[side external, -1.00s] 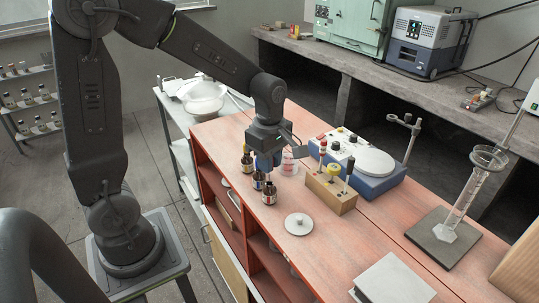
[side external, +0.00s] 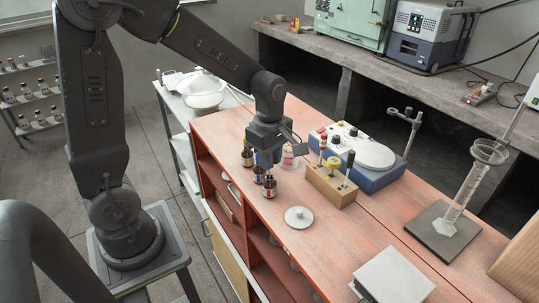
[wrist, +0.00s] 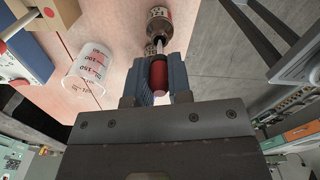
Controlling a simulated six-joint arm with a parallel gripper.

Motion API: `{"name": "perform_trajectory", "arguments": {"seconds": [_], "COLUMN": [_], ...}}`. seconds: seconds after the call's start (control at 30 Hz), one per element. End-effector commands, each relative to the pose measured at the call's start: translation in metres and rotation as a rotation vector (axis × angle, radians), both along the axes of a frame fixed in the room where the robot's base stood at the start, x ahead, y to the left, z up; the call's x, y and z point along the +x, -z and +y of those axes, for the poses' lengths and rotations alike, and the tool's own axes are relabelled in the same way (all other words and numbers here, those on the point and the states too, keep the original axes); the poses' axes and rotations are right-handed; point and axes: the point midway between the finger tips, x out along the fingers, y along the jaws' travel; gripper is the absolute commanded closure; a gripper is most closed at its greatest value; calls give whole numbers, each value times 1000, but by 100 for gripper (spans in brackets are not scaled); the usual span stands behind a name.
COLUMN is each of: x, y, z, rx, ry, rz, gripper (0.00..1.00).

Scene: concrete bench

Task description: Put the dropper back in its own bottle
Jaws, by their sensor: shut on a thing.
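My gripper (wrist: 158,80) is shut on the dropper (wrist: 159,76), which has a red rubber bulb. Its thin glass stem points away from the fingers toward a small brown bottle with a pale label (wrist: 160,22). I cannot tell whether the stem's tip is inside the neck. Part of another bottle shows close by, mostly hidden by the fingers. In the side view my gripper (side external: 266,158) is low over several small brown bottles near the bench's left edge: a back one (side external: 247,157), a middle one (side external: 259,175) and a front one (side external: 269,188). The dropper is hidden there.
A wooden block (side external: 331,188) holding red, yellow and black-topped pieces stands to the right of my gripper. A clear beaker with red marks (side external: 289,158) is just beside the gripper. A blue-and-white stirrer (side external: 372,158) stands behind.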

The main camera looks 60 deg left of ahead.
Motion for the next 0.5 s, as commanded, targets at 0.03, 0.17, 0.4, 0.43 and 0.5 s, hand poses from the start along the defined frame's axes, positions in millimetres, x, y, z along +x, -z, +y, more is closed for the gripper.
{"name": "perform_trajectory", "arguments": {"seconds": [0.03,0.17,0.4,0.43,0.5], "x": [0,0,0,0,0], "y": [1,5,9,9,9], "z": [0,0,0,0,0], "rx": [0,0,0,0,0], "ry": [0,0,0,0,0], "rz": [1,0,1,0,0], "gripper": [87,87,87,87,87]}}
